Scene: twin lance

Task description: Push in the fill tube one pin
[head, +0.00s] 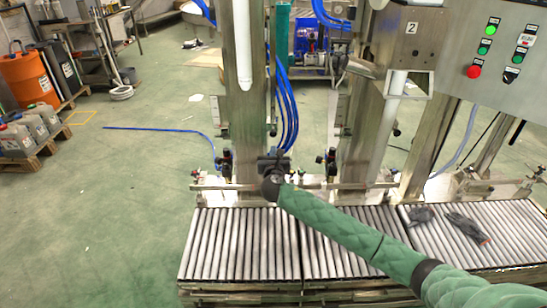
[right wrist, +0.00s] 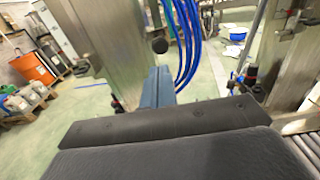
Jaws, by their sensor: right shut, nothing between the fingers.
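A dark round knob (right wrist: 159,45), which looks like the pin, shows in the right wrist view in front of the steel column. My right gripper (right wrist: 158,72) is shut and empty, its blue-grey fingers pointing towards the knob. The fingertips sit just below the knob in that picture; I cannot tell how far apart they are in depth. In the head view my right gripper (head: 274,163) is at the left column's lower part, and the knob cannot be made out there. A white tube (head: 242,50) hangs on the left column (head: 238,125). My left gripper is not in view.
Blue hoses (head: 288,110) hang close beside the right gripper. A roller conveyor (head: 240,245) runs below my arm, with dark gloves (head: 466,228) at its right. A control panel (head: 500,50) stands at upper right. The green floor at left is mostly open.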

